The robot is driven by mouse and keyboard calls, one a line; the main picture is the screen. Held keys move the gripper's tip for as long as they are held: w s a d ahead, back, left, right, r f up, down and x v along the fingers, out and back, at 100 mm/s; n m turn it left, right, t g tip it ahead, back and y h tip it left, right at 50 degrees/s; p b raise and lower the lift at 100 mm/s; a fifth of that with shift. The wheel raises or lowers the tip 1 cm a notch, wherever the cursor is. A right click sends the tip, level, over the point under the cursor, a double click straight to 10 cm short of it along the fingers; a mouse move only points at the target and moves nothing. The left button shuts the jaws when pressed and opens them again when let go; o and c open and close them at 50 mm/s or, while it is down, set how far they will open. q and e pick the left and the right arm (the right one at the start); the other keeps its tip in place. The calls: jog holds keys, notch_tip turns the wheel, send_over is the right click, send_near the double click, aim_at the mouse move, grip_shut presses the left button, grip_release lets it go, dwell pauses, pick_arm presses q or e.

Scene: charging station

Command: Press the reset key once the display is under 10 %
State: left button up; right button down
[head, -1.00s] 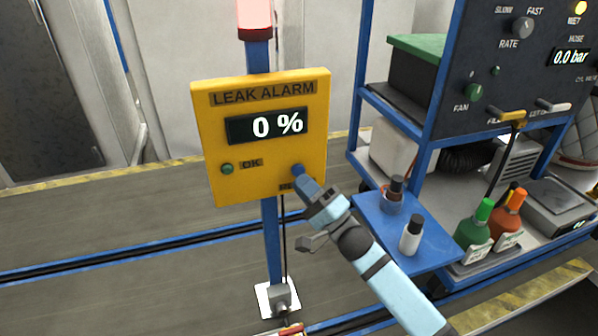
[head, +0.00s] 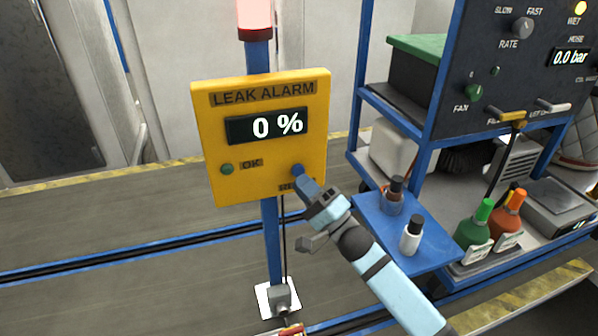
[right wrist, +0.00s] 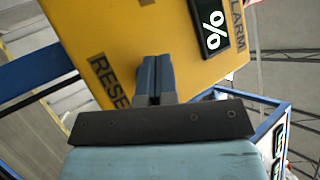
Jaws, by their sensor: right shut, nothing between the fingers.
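The yellow leak alarm box (head: 250,188) stands on a blue post, and its display (head: 266,126) reads 0 %. A blue round key (head: 297,169) sits at the lower right of its face, above a partly covered RESET label (head: 286,188). My right gripper (head: 304,182) is shut and empty, its blue fingertips at the key; I cannot tell whether they press it. In the right wrist view the shut fingers (right wrist: 153,75) point at the yellow face beside the RESET label (right wrist: 108,80) and hide the key. My left gripper is not in view.
A green OK lamp (head: 227,169) is at the box's lower left. A red beacon (head: 254,18) tops the post. Right of my arm, a blue shelf (head: 432,250) holds small bottles, near a cart with a dark control panel (head: 505,90). The floor left of the post is clear.

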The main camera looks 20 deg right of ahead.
jog(key=shift+w, duration=0.15)
dwell(0.8)
jog(key=shift+w, duration=0.3)
jog(key=shift+w, duration=0.4)
dwell(0.5)
jog(key=shift+p, duration=0.3)
jog(key=shift+s+p, duration=0.45)
jog(key=shift+s, duration=0.4)
